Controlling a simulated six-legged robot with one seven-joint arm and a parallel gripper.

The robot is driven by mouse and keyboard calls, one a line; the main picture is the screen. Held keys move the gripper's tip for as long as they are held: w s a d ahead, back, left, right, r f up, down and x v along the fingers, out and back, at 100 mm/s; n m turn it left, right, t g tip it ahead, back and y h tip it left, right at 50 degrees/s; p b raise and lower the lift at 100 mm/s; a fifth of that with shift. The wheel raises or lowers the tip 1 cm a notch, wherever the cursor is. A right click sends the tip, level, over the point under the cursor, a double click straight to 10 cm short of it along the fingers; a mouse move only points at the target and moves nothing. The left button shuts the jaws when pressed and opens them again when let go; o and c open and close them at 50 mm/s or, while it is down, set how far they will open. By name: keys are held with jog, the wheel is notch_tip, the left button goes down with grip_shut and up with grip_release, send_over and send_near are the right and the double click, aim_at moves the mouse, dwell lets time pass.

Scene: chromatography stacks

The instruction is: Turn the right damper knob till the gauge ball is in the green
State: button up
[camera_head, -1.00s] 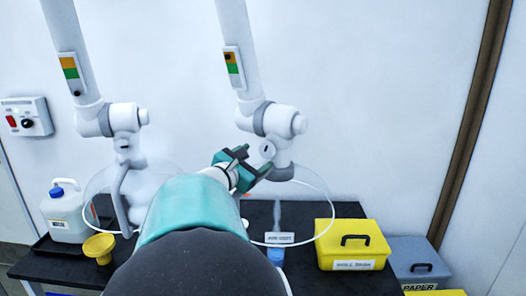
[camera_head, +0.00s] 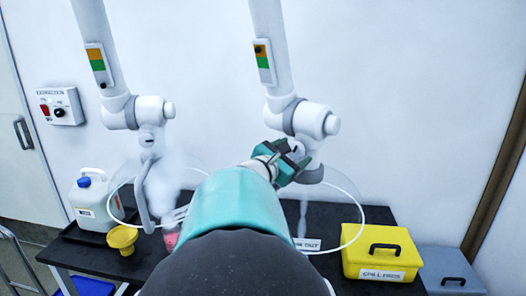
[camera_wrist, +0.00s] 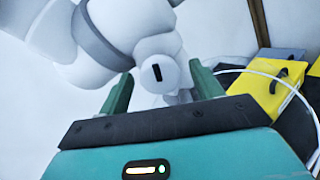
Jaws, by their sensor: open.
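The right damper knob (camera_wrist: 156,76) is a round white knob with a dark slot, on the joint of the right extraction arm (camera_head: 309,119). The slot looks nearly upright in the wrist view. My gripper (camera_wrist: 160,80) is open, with one green finger on each side of the knob in that view; I see no contact. In the head view my gripper (camera_head: 290,160) partly covers the knob. The right gauge (camera_head: 264,62) is a white strip with an orange band above a green band. Its dark ball (camera_head: 259,48) sits in the orange, above the green.
A similar left arm with its own gauge (camera_head: 96,59) stands to the left. The black bench (camera_head: 345,215) below holds a white jug (camera_head: 93,200), a yellow funnel (camera_head: 122,238) and a yellow box (camera_head: 383,252). A clear hood with a white rim surrounds the right arm's lower end.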

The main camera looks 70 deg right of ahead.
jog(key=shift+w+d+f, duration=0.1)
jog(key=shift+d, duration=0.1)
jog(key=shift+a, duration=0.25)
jog(key=shift+d, duration=0.15)
jog(key=c, duration=1)
jog(key=shift+m, duration=2.5)
jog(key=o, duration=1)
